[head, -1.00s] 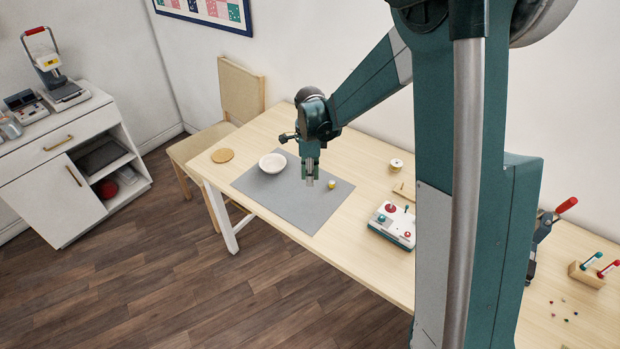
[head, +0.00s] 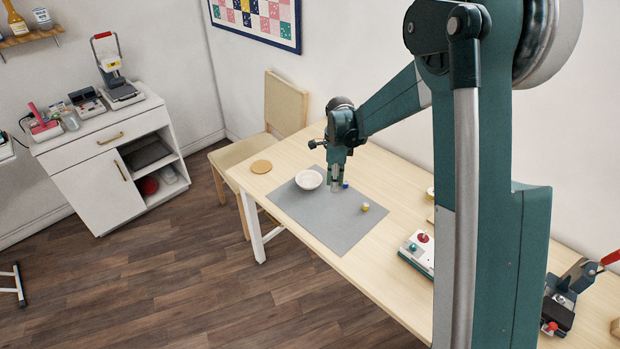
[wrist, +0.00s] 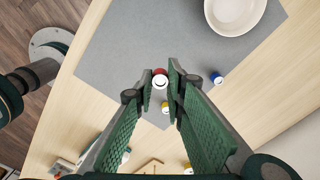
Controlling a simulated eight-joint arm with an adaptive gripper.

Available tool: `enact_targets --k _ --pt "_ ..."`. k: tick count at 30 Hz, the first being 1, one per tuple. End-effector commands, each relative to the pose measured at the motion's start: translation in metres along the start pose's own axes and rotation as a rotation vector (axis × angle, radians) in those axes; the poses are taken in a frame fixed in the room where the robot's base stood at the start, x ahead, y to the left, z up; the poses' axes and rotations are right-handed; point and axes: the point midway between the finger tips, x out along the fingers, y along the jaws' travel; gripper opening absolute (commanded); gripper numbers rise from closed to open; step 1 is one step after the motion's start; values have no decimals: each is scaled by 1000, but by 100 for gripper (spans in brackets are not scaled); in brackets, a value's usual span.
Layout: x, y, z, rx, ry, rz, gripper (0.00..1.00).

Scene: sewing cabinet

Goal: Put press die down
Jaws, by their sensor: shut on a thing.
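My gripper (head: 335,180) is over the grey mat (head: 335,228), to the right of the white bowl (head: 308,179). Its fingers are shut on a small silvery press die with a red end (wrist: 160,78), which shows between the fingertips in the wrist view. I cannot tell whether the die touches the mat. A yellow-marked die (head: 365,207) stands on the mat to the right; it also shows in the wrist view (wrist: 166,108). A blue-marked die (wrist: 216,78) stands apart from the fingers, partly close behind the gripper in the head view.
A round cork-coloured coaster (head: 261,167) lies at the table's left end. A white device with red and teal knobs (head: 418,250) stands to the right of the mat. The mat's front part is clear. A chair (head: 285,105) stands by the table, and a white cabinet (head: 100,170) stands farther left.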

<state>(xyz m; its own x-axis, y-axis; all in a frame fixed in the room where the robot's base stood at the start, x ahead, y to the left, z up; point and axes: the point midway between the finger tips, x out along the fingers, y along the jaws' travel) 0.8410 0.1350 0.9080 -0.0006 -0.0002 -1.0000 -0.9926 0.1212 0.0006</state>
Motion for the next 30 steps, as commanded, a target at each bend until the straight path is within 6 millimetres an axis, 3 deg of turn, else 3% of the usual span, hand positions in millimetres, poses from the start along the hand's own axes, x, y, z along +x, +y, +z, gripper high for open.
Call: enact_targets --k 6,18,30 --pt "-5 -41 30 -34 0 1 1" --pt "-6 -104 83 -93 0 1 1" --pt "-3 -132 111 -123 1 2 1"
